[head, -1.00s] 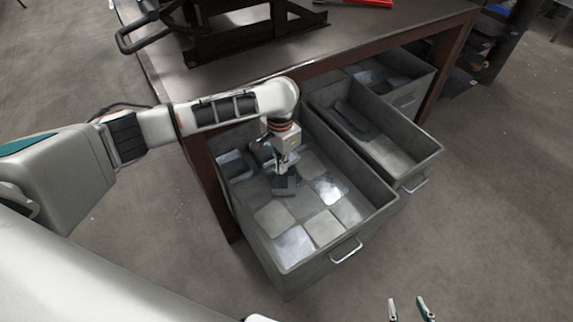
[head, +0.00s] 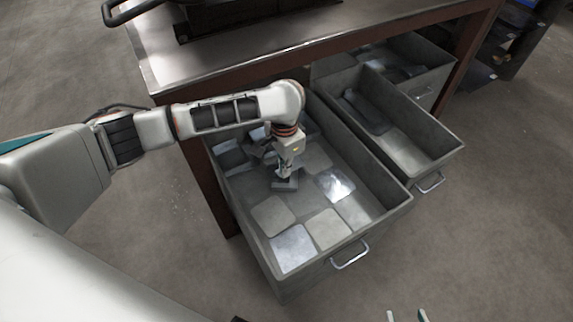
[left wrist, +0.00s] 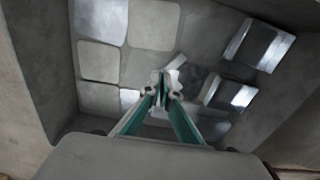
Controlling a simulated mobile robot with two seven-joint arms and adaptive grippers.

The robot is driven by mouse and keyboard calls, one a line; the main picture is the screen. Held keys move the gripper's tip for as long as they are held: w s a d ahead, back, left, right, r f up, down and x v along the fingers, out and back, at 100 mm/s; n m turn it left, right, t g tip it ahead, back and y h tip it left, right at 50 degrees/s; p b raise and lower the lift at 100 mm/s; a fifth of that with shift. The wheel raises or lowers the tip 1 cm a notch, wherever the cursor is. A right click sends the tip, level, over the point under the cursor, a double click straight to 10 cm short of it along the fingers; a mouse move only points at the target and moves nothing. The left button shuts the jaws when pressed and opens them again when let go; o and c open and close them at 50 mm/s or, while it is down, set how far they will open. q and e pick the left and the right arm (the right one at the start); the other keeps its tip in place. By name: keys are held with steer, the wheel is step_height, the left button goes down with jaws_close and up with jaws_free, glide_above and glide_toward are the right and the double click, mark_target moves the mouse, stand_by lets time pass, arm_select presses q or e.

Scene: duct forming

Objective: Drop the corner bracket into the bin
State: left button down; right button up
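The bin (head: 390,205) is the large grey metal drawer pulled out from under the table. My left gripper (head: 285,172) reaches down inside it. In the left wrist view its teal fingers (left wrist: 161,88) are nearly together at a small grey piece with a pale edge (left wrist: 178,62), which I take for the corner bracket. In the head view the dark bracket (head: 286,184) sits at the fingertips, low over the bin floor. I cannot tell whether it touches the floor. My right gripper (head: 406,315) shows only its two fingertips, apart and empty, at the bottom edge.
Flat square plates (head: 273,216) lie on the bin floor, and box-like parts (left wrist: 261,46) stand along one side. A second open drawer (head: 433,160) with a long dark part is to the right. The table (head: 168,72) stands behind. The floor right of the drawers is clear.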

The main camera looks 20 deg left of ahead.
arm_select(q)
steer(key=shift+r, duration=0.15)
steer(key=c, duration=2.2)
jaws_free()
step_height(320, 180, up, 12)
steer(key=shift+f, duration=0.1)
